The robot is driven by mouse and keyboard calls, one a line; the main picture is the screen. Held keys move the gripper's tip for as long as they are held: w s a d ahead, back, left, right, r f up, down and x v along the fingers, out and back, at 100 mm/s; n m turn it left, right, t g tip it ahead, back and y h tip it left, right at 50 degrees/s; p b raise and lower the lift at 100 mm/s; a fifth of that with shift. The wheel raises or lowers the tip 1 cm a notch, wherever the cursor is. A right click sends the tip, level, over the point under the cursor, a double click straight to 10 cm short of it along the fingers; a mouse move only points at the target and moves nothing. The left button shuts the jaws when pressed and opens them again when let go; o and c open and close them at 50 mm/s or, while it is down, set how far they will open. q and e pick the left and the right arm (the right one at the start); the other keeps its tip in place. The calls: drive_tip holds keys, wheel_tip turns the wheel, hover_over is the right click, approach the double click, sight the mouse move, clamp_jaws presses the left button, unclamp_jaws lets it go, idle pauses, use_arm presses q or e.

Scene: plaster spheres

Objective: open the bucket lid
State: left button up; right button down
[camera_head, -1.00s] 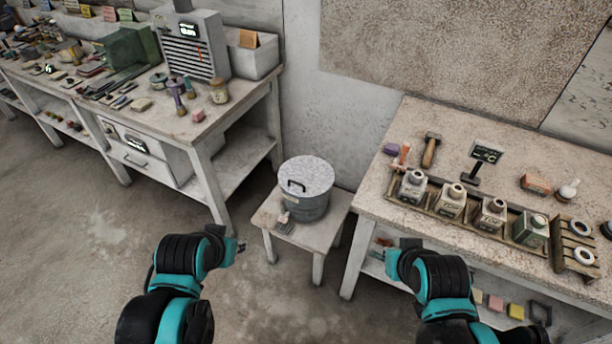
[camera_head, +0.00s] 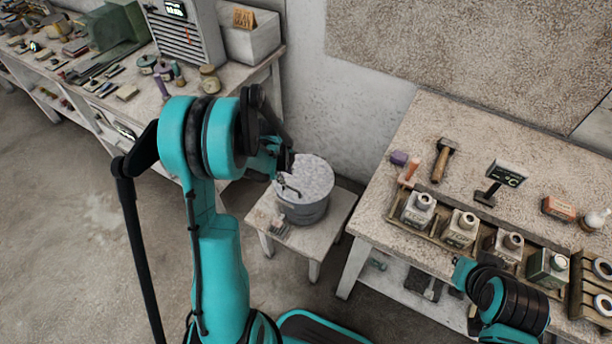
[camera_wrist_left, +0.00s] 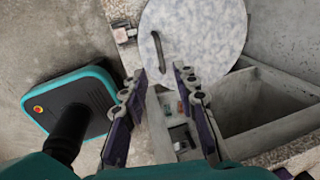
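The grey metal bucket (camera_head: 305,212) stands upright on a small stool. Its round speckled lid (camera_head: 313,175) lies on top, with a dark bar handle (camera_head: 289,187) near the left side. My left gripper (camera_head: 284,165) is at the lid's left edge, close to the handle and partly hidden by my arm. In the left wrist view my left gripper (camera_wrist_left: 163,75) is open and empty. The handle (camera_wrist_left: 159,52) shows just beyond the gap between its fingers, on the lid (camera_wrist_left: 205,35). My right gripper (camera_head: 463,272) is by the right table's front edge; its fingers are unclear.
The right table (camera_head: 385,195) holds a hammer (camera_head: 442,160), a small sign and several jars in a rack. A cluttered workbench (camera_head: 190,122) stands to the left. Floor at the lower left is clear.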

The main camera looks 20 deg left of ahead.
use_arm(q)
drive_tip(key=b, duration=0.3)
hover_over(290, 194)
wheel_tip(290, 194, down, 8)
drive_tip(key=shift+r, duration=0.1)
clamp_jaws()
